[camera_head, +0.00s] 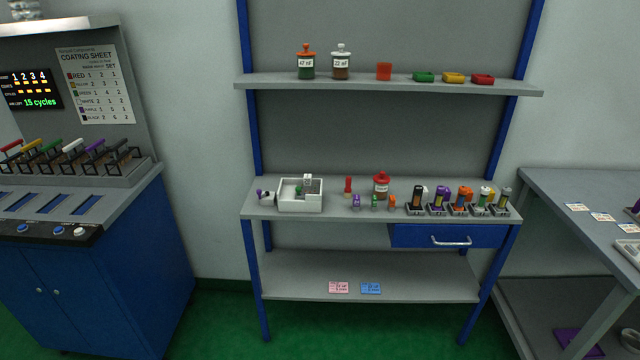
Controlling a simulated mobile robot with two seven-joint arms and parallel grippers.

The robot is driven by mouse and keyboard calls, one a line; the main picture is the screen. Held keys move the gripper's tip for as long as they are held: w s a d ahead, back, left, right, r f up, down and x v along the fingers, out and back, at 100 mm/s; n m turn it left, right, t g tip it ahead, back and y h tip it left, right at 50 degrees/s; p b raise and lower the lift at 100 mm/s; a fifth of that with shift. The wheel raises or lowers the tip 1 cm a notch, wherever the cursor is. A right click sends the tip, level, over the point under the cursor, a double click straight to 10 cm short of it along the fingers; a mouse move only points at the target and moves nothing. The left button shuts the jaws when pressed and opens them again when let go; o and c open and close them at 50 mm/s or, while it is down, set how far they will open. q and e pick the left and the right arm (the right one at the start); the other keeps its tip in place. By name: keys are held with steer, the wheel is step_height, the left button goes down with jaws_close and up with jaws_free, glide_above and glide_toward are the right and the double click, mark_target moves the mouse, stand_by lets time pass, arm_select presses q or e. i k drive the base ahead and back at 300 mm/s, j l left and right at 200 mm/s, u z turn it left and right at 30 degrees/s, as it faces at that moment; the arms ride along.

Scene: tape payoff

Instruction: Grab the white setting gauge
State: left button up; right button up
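I cannot say for sure which thing is the white setting gauge. A small white piece (308,180) stands at the white tray (301,208) on the left of the rack's middle shelf. A cylinder with a white and green top (485,195) stands in a dark holder in the row at the right of that shelf. Small purple (356,201), green (374,201) and orange (392,202) pieces stand between tray and row. Neither of my grippers is in view.
The rack's middle shelf (330,213) has a blue drawer (420,236) below. A red-lidded jar (381,186) stands behind the small pieces. The upper shelf (390,86) holds jars and coloured containers. A blue cabinet (110,270) stands left, a grey table (560,185) right.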

mark_target(307, 178)
steer(key=i+l, duration=1)
steer(key=i, duration=0.25)
steer(key=i+l, duration=0.5)
steer(key=i, duration=0.1)
